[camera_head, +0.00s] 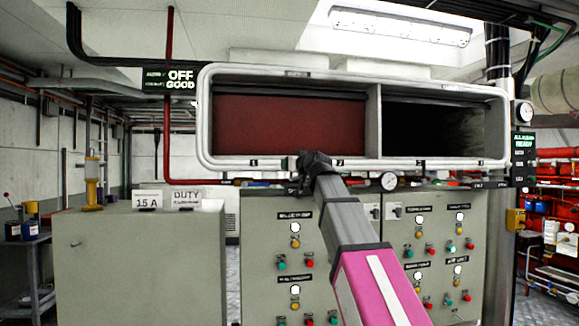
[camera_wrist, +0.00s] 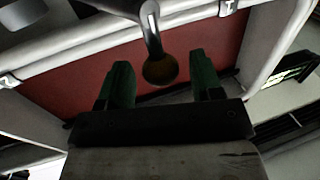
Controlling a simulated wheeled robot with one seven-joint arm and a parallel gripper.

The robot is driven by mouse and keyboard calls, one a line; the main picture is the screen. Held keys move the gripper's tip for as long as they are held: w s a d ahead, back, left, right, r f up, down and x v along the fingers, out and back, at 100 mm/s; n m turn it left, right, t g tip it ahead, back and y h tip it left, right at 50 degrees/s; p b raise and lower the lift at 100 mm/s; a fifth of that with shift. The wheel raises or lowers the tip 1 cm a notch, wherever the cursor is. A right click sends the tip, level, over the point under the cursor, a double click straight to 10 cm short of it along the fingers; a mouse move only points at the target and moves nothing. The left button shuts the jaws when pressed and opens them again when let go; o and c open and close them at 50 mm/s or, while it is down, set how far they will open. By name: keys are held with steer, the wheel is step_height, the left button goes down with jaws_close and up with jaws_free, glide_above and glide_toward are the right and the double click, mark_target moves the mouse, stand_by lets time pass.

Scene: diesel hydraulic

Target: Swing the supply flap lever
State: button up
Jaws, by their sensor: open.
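The wide duct frame with pale rounded edges (camera_head: 203,120) has two openings. A dark red flap panel (camera_head: 290,124) closes the left one, and the right opening (camera_head: 430,130) is dark. In the wrist view, a grey metal lever (camera_wrist: 152,30) with a round brownish knob (camera_wrist: 159,70) hangs in front of the red panel (camera_wrist: 75,80). My gripper (camera_wrist: 160,72) has its two green fingers apart, one on each side of the knob in the picture. Contact and exact depth cannot be told. In the head view my gripper (camera_head: 308,163) is at the frame's lower edge, and the lever is not distinguishable there.
Grey control cabinets (camera_head: 262,220) with buttons and lamps stand below the duct. A round gauge (camera_head: 389,181) sits under its lower edge. A grey cabinet with small signs (camera_head: 140,260) is at left. Red pipes and equipment (camera_head: 560,190) are at far right.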

steer(key=v, duration=0.7)
steer(key=shift+s, duration=0.25)
steer(key=shift+d, duration=0.15)
steer(key=c, duration=0.7)
steer(key=shift+d+m, duration=0.1)
steer(key=shift+m, duration=0.3)
jaws_close()
steer(key=s+d+r+m+g+y, duration=0.1)
steer(key=s+d+m+g+y, duration=0.3)
steer(key=m, duration=1.1)
steer(key=w+d+r+m+g+y, duration=0.15)
steer(key=d+m, duration=0.45)
steer(key=m, duration=0.9)
steer(key=f+x, duration=0.1)
steer(key=x, duration=1.2)
steer(key=shift+s+a+g, duration=0.15)
steer(key=shift+a+g, duration=0.2)
steer(key=shift+a, duration=0.05)
